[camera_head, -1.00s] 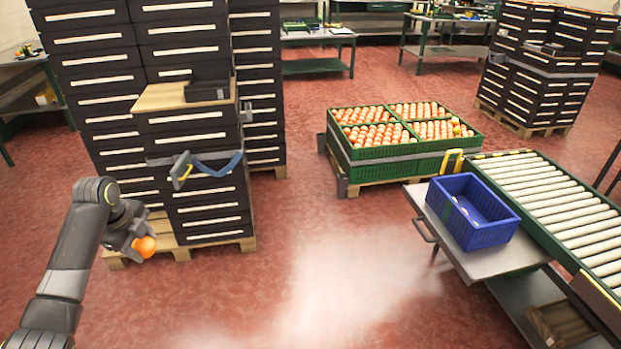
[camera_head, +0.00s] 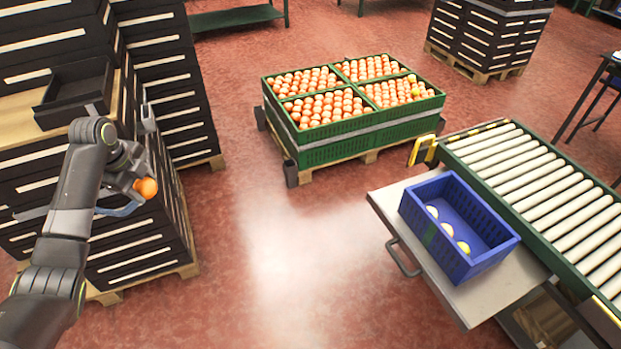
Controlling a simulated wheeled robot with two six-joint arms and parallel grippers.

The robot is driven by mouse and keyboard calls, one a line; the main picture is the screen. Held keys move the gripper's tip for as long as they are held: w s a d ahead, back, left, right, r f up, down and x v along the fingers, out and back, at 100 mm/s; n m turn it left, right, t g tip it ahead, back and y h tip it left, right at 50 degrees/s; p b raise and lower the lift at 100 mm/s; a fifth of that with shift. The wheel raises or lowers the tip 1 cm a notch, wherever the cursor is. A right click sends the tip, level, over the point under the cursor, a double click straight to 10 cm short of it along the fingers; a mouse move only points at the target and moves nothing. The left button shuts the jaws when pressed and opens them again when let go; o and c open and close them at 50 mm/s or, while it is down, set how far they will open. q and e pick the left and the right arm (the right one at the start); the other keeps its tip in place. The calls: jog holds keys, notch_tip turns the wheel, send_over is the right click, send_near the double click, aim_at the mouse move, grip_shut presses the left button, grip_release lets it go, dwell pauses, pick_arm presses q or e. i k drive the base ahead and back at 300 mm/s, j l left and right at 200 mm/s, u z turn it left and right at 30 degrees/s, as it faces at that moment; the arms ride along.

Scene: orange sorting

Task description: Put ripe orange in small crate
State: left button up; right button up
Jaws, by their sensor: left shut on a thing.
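My left gripper (camera_head: 138,184) is shut on an orange (camera_head: 147,188), held in the air in front of the black crate stack at the left. A small open black crate (camera_head: 73,113) sits on the wooden top of that stack, above and left of the gripper in the picture; no fruit shows in it. A blue crate (camera_head: 428,236) stands on a grey side table at the right, with three pale yellowish fruits (camera_head: 447,230) inside along its left side. My right gripper is out of view.
A big green bin (camera_head: 338,146) full of oranges in compartments stands on a pallet in the middle. A roller conveyor (camera_head: 530,180) runs beside the grey table (camera_head: 395,210). The stacked black crates (camera_head: 135,250) are close to my left arm. The red floor between is clear.

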aim_at(452, 219)
jog(key=i+j+z, duration=0.1)
jog(key=i+z, duration=0.2)
jog(key=i, duration=0.2)
jog(key=i+j+z, duration=0.3)
jog(key=i, duration=0.2)
jog(key=l+z, duration=0.1)
jog(key=z, duration=1.45)
